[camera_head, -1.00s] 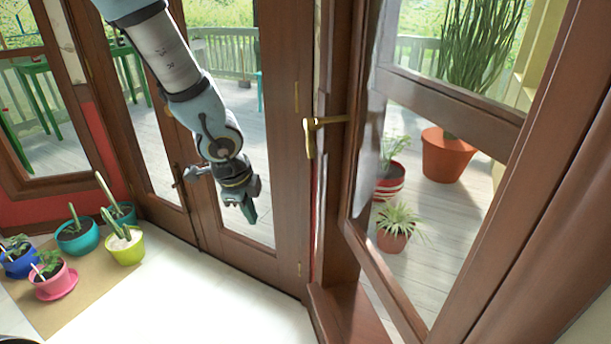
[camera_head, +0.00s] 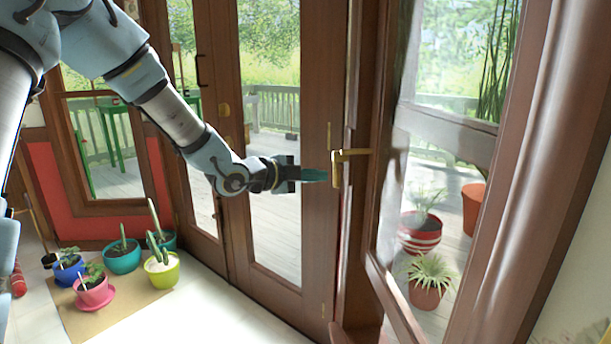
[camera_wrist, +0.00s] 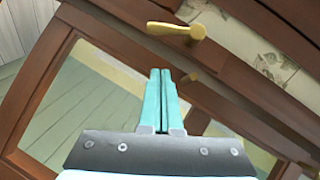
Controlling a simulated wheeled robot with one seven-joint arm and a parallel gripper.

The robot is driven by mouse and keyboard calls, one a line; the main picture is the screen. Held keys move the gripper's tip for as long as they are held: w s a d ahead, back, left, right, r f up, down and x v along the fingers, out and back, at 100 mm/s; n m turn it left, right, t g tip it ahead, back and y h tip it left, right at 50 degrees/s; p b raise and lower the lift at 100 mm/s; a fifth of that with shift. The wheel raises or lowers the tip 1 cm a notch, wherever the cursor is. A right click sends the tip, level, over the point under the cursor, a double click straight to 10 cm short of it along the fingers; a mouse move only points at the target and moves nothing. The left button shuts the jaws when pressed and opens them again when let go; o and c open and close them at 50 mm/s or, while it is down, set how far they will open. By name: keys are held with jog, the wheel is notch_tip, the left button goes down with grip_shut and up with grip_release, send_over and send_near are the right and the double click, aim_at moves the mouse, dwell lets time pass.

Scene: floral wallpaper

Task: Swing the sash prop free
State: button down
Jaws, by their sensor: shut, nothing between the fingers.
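A brass lever handle (camera_head: 350,155) sits on the edge of the brown wooden sash at the right, its arm pointing right, roughly level. No other part clearly reads as a sash prop, and I cannot tell whether this lever is it. My gripper (camera_head: 322,175) has teal fingers pressed together, pointing right, just left of the lever's plate; I cannot tell whether they touch. In the wrist view, the shut fingers (camera_wrist: 161,72) point at the frame.
The glazed sash (camera_head: 440,150) stands at the right, with potted plants (camera_head: 425,280) beyond it. Glazed brown doors (camera_head: 270,130) stand behind my arm. Several colourful plant pots (camera_head: 122,258) sit on a tan mat (camera_head: 110,318) on the floor at lower left. The white floor in front is clear.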

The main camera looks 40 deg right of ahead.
aim_at(339, 179)
jog(key=w+d+f+p, duration=0.1)
jog(key=w+d+f, duration=0.1)
jog(key=d, duration=0.4)
jog(key=shift+w+d+f+p, duration=0.15)
jog(key=shift+w+f+p, duration=0.15)
jog(key=shift+f+p, duration=0.1)
jog(key=shift+f+b, duration=0.2)
jog(key=shift+b, duration=0.35)
jog(key=shift+w+b, duration=0.1)
jog(key=shift+b, duration=0.6)
jog(key=shift+f+m+b, duration=0.15)
jog(key=shift+m+b, duration=0.15)
jog(key=shift+b, duration=0.1)
